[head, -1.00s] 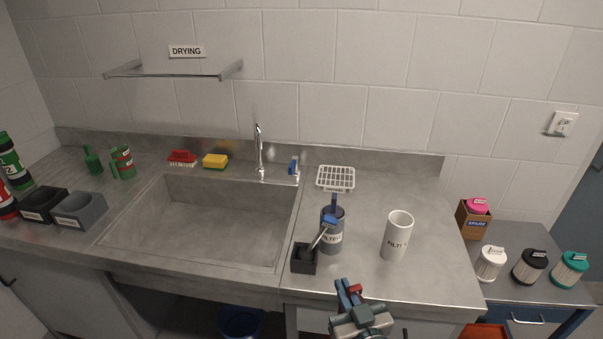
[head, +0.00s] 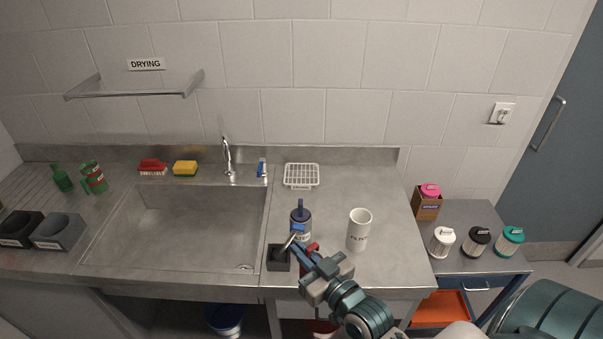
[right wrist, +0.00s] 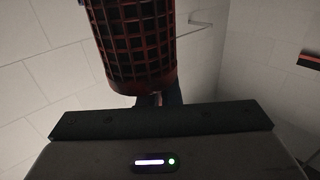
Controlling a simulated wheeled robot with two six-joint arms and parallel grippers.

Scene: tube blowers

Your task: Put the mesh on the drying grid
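The red mesh (right wrist: 135,40), a dark red cage-like cylinder, fills the upper middle of the right wrist view, with its near end at the fingers. My right gripper (head: 302,250) appears shut on it, over the counter's front edge beside the dark block. In the head view a dark red part (head: 311,264) shows by the fingers, mostly hidden by the gripper. A white wire grid (head: 301,177) lies empty at the back of the counter, right of the tap. A wall rail shelf (head: 135,95) hangs under a DRYING sign (head: 146,64). My left gripper is out of view.
A black block (head: 278,258) sits at the front edge. The sink (head: 180,225) is left. Counter right of the grid is clear.

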